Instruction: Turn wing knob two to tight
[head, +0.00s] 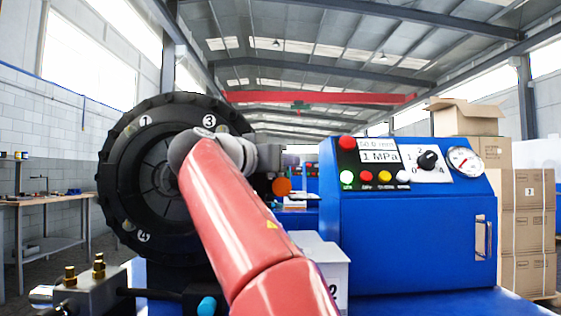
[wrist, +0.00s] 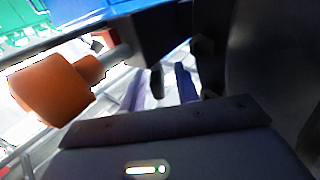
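The round black crimper head (head: 118,165) stands at the left in the head view, with number discs 1 (head: 145,121), 3 (head: 209,120) and 4 (head: 143,237) on its face. No disc 2 shows on it; my red arm covers its right and lower right part, so I cannot make out wing knob two. My gripper (wrist: 171,82) shows in the wrist view with two dark fingers apart and light background between them. In the head view it is mostly hidden behind my wrist. A large dark surface fills the right of the wrist view, close beside the fingers.
A blue control cabinet (head: 400,240) with lit buttons, a black selector (head: 428,160) and a gauge (head: 465,160) stands right. An orange knob (wrist: 50,90) is left of my gripper, also in the head view (head: 282,187). A grey bin (head: 325,262) stands low, partly behind my arm.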

